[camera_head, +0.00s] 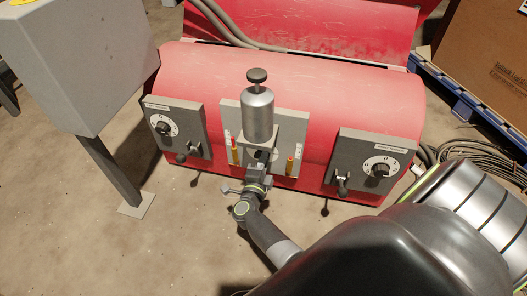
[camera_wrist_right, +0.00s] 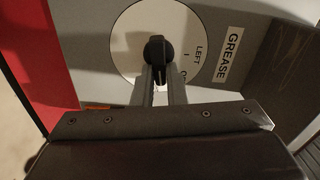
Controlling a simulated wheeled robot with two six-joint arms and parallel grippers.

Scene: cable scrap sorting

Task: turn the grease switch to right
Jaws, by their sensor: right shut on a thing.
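The grease switch (camera_wrist_right: 157,47) is a black knob on a white round dial (camera_wrist_right: 128,38). In the wrist view the dial sits beside a GREASE label (camera_wrist_right: 228,54), and the word LEFT shows at the knob's right. My right gripper (camera_wrist_right: 160,80) has its two grey fingers closed on the knob's lower part. In the head view the right gripper (camera_head: 262,158) is at the middle grey panel (camera_head: 292,126), just below a grey canister (camera_head: 258,115). The gripper and canister hide most of the switch there. My left gripper is out of view.
Side panels with dials stand left (camera_head: 178,128) and right (camera_head: 365,160) on the red machine (camera_head: 330,90), with small levers below. Two short yellow-and-red sticks flank the gripper. A grey cabinet (camera_head: 85,65) stands at left. Cables (camera_head: 470,150) lie at right.

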